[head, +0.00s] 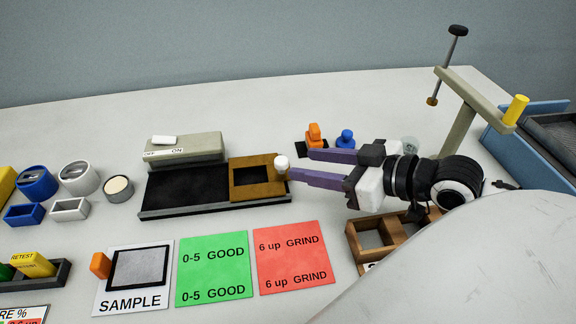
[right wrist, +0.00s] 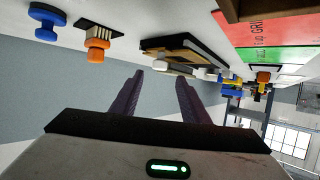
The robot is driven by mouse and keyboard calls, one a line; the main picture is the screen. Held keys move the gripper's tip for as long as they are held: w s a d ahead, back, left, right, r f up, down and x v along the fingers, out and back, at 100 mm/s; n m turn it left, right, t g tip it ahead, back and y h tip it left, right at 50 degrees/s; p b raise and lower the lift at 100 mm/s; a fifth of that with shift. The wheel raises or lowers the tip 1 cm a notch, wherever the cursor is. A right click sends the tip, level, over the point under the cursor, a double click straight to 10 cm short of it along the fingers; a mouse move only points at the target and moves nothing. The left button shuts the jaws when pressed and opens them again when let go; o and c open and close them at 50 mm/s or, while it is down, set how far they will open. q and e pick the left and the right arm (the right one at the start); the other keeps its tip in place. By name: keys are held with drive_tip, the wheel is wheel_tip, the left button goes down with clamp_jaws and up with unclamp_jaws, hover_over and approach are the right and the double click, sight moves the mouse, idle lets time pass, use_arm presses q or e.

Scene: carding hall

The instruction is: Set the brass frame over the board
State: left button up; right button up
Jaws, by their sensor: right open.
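The brass frame (head: 257,190) is a brown-gold rectangle with a dark opening and a white knob (head: 282,163) at its right edge. It lies at the right end of the long black board (head: 188,186), whose left part is bare. My right gripper (head: 299,164) comes in from the right with its purple fingers apart and empty. Its tips are close to the knob; I cannot tell whether one touches it. The right wrist view shows the open fingers (right wrist: 160,77), with the frame (right wrist: 178,50) and the knob beyond the tips. My left gripper is not in view.
A grey switch box (head: 186,147) stands behind the board. Orange (head: 314,134) and blue (head: 345,138) knobbed pieces stand behind my right fingers. Green (head: 213,268) and red (head: 293,257) cards and a sample pad (head: 140,267) lie in front. A wooden tray (head: 357,244) is below my wrist.

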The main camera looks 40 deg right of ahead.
sight(282, 160)
drive_tip(key=b+x, duration=0.2)
drive_tip(key=shift+w+f, duration=0.15)
drive_tip(key=shift+f, duration=0.1)
drive_tip(key=shift+b+x, duration=0.3)
drive_tip(key=shift+x, duration=0.6)
drive_tip(key=shift+w, duration=0.4)
drive_tip(key=shift+w+a+f, duration=0.15)
drive_tip(key=shift+w+a, duration=0.05)
drive_tip(key=shift+w, duration=0.2)
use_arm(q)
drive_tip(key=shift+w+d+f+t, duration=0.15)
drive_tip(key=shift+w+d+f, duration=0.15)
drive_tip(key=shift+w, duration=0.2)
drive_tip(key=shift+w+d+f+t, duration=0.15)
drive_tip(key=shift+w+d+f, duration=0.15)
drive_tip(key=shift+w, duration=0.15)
use_arm(e)
drive_tip(key=shift+w, duration=0.1)
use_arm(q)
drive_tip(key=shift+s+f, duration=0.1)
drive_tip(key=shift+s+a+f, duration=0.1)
use_arm(e)
clamp_jaws()
